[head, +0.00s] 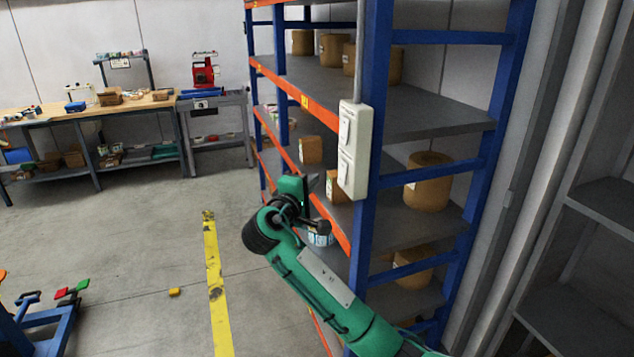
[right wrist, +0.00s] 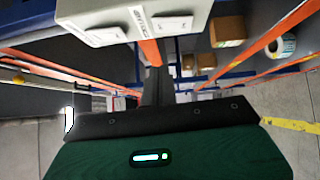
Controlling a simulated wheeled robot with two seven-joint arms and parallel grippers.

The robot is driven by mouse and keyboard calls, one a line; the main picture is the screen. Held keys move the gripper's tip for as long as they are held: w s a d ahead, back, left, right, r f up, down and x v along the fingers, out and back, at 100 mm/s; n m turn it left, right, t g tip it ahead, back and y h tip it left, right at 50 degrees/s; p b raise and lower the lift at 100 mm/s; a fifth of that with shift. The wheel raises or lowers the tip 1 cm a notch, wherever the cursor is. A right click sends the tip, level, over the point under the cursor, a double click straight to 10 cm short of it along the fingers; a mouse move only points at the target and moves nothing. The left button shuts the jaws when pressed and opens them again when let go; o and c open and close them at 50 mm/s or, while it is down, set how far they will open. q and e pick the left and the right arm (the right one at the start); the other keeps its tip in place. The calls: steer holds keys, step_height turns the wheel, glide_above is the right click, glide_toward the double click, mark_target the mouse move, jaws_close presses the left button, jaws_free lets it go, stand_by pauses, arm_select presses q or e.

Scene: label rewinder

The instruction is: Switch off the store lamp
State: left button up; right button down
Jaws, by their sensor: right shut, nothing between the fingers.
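A white switch box (head: 357,150) is fixed to the front blue post of the shelf rack. It has two rocker switches, an upper one (head: 345,130) and a lower one (head: 345,168). The box also shows at the top of the right wrist view (right wrist: 120,12), with small dark lettering too small to read. My right gripper (head: 314,183) is shut and empty, just left of the lower rocker in the head view; I cannot tell whether it touches. Its dark fingers also show in the right wrist view (right wrist: 158,88). No lamp can be made out. My left gripper is out of view.
The blue and orange rack (head: 430,105) holds several brown rolls and boxes. A workbench (head: 60,115) and a red machine (head: 204,70) stand at the back left. A yellow floor stripe (head: 215,285) runs left of my arm. Floor beyond it is mostly clear.

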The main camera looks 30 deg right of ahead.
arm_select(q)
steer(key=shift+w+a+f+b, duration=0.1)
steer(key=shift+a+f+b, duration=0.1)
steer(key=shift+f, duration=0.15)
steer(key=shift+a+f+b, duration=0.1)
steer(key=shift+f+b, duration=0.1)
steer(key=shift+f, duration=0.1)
arm_select(e)
steer(key=shift+r+v, duration=0.15)
steer(key=shift+v, duration=0.95)
steer(key=shift+r+v, duration=0.15)
steer(key=shift+v, duration=0.95)
steer(key=shift+a, duration=0.1)
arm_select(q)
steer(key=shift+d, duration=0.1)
